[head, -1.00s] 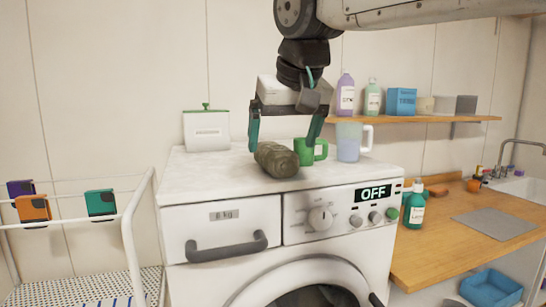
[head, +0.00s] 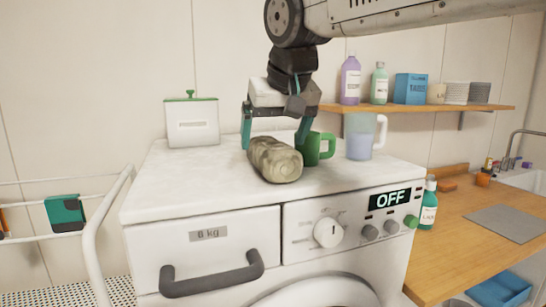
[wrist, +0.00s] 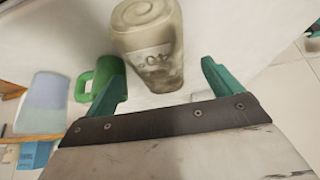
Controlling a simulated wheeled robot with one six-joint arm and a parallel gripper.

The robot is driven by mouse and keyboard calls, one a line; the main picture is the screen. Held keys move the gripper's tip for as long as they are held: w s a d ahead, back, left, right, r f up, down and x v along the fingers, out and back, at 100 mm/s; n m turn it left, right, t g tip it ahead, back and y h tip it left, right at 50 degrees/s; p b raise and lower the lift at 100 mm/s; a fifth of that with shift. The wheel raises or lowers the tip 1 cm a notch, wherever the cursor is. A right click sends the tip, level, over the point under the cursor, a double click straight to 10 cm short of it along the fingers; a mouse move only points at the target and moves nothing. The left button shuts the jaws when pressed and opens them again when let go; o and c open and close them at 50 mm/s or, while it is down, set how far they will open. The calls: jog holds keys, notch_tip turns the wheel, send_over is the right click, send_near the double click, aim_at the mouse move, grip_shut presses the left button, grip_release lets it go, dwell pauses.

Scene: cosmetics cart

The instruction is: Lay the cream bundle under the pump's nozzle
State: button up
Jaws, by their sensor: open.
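A thick, rolled beige-olive bundle (head: 273,159) lies on its side on top of the washing machine (head: 160,190). It looks like the cream bundle. In the wrist view the bundle (wrist: 148,42) shows a "40" mark and lies beyond the fingers. My gripper (head: 275,135) is open, with its teal fingers pointing down behind the bundle, one toward each side; I cannot tell whether they touch it.
A green mug (head: 318,148) and a translucent jug (head: 362,138) stand close right of my gripper. A white canister (head: 192,122) stands at the back left. A wooden shelf (head: 470,107) with bottles hangs behind. A grey mat (head: 506,222) lies on the counter.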

aim_at(274, 143)
jog(key=x, duration=0.4)
jog(key=shift+d, duration=0.1)
jog(key=shift+r, duration=0.1)
jog(key=c, duration=1.2)
jog(key=shift+c, duration=0.4)
jog(key=shift+r, duration=0.15)
